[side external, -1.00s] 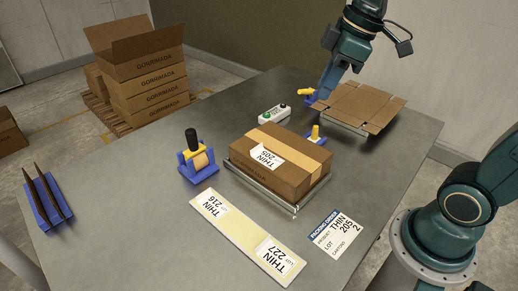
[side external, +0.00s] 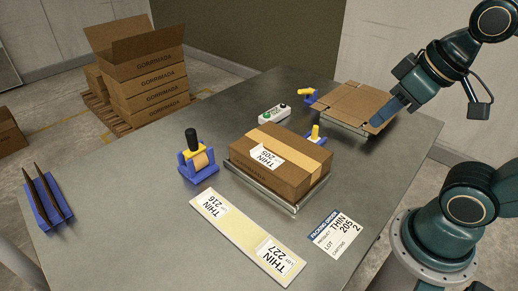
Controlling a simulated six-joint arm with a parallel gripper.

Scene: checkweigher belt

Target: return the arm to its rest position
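My gripper (side external: 388,115) is at the right, at the end of my green arm, with its blue fingers pointing down and left. It is in front of the right edge of the flat cardboard blanks (side external: 356,102). I cannot tell from this view whether it touches them, or whether the fingers are apart. No object shows in it. A taped carton (side external: 290,178) labelled THIN 205 sits closed on a metal platform (side external: 256,187) in the middle of the table.
The grey table (side external: 130,215) holds a tape dispenser (side external: 198,160), a button box (side external: 274,115), a label strip (side external: 236,226), a packing order card (side external: 334,234) and a blue rack (side external: 47,205). Stacked cartons (side external: 148,85) stand on the floor behind.

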